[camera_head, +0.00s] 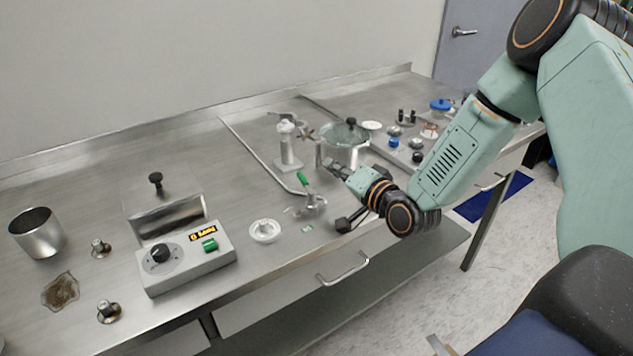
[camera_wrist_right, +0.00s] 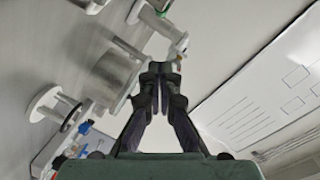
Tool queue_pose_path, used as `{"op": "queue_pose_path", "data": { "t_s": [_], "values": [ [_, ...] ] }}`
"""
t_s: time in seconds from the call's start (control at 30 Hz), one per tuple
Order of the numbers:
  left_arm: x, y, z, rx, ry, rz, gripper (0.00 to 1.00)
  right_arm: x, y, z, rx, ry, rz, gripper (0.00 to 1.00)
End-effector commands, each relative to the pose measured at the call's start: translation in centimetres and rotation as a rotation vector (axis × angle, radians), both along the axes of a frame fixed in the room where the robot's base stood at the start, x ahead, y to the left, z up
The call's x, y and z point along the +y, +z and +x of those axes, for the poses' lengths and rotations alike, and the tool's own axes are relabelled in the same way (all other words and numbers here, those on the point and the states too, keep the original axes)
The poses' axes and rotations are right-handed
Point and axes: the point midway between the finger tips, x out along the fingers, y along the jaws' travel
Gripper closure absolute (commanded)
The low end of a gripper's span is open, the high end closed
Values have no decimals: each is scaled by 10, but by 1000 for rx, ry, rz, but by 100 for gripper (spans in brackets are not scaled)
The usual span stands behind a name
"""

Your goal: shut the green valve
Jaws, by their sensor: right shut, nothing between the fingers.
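The green valve handle (camera_head: 302,179) sits on a metal pipe fitting (camera_head: 312,204) near the front middle of the steel bench. The handle tilts up toward the left in the head view. My right gripper (camera_head: 333,168) comes in from the right, with its fingertips just right of the handle and, in the picture, apart from it. The fingers are together and hold nothing; the wrist view shows the closed fingertips (camera_wrist_right: 161,69). My left gripper is not in view.
A metal chamber with a glass lid (camera_head: 344,134) stands behind my right gripper. A white-topped post (camera_head: 287,146) stands behind the valve. A control box (camera_head: 186,258) and a white disc (camera_head: 264,230) lie to the left. The bench's front edge and drawer handle (camera_head: 343,270) are nearer.

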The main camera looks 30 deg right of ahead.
Motion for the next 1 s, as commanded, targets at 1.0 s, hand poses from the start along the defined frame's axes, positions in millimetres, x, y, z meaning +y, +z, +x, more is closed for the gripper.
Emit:
{"op": "queue_pose_path", "data": {
  "t_s": [1.0],
  "values": [
    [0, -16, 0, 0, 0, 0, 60, 37, -26, 19, 0, 1, 0, 100]
  ]
}}
